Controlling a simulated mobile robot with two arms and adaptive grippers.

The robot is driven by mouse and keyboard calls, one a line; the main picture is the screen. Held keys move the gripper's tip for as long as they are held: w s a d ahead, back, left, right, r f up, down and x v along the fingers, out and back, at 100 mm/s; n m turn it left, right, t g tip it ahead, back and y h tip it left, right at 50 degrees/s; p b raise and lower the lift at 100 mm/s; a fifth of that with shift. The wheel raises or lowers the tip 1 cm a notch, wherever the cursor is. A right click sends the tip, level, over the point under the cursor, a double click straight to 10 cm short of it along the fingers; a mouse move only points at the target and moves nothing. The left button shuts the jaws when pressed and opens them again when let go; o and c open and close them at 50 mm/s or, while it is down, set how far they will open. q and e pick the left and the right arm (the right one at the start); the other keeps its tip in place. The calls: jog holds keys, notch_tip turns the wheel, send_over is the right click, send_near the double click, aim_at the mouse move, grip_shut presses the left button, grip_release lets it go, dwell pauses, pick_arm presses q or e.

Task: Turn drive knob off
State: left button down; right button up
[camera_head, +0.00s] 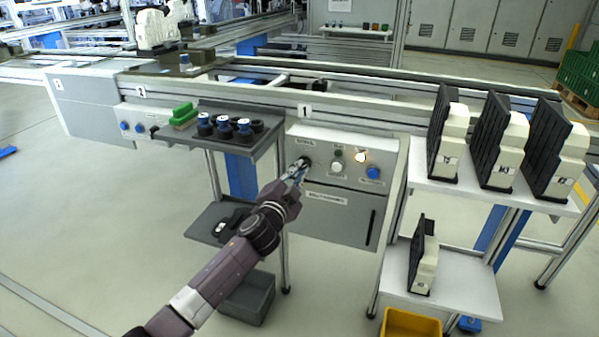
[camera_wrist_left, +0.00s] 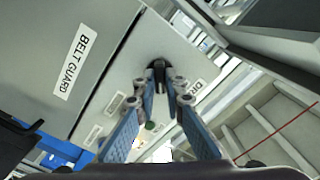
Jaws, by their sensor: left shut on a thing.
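The black drive knob (camera_head: 306,160) sits at the left end of the grey control panel (camera_head: 325,146) under the sign marked 1. My left gripper (camera_head: 299,169) reaches the knob from the front and is shut on it. In the left wrist view the dark knob (camera_wrist_left: 158,69) shows between the blue-padded fingers of my left gripper (camera_wrist_left: 158,82), beside a label partly reading "DRI". The fingers hide part of the knob, and I cannot read its setting. My right gripper is not in view.
Right of the knob are a green button (camera_head: 338,154), a white button (camera_head: 336,167), a lit lamp (camera_head: 360,157) and a blue button (camera_head: 373,173). A shelf (camera_head: 240,112) with dark cups stands left. White parts (camera_head: 447,142) stand on a shelf at right.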

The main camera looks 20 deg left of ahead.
pick_arm(q)
jog(key=shift+f+n, duration=0.1)
jog(key=shift+n, duration=0.9)
jog(key=n+p, duration=0.4)
jog(key=n, duration=0.3)
jog(key=shift+n, duration=0.6)
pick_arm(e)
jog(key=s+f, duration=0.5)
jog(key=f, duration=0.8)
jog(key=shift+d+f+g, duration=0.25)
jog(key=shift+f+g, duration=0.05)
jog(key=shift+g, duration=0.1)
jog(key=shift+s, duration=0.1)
pick_arm(q)
jog(key=c, duration=2)
grip_release()
jog(key=s, duration=1.2)
jog(key=shift+a, duration=0.2)
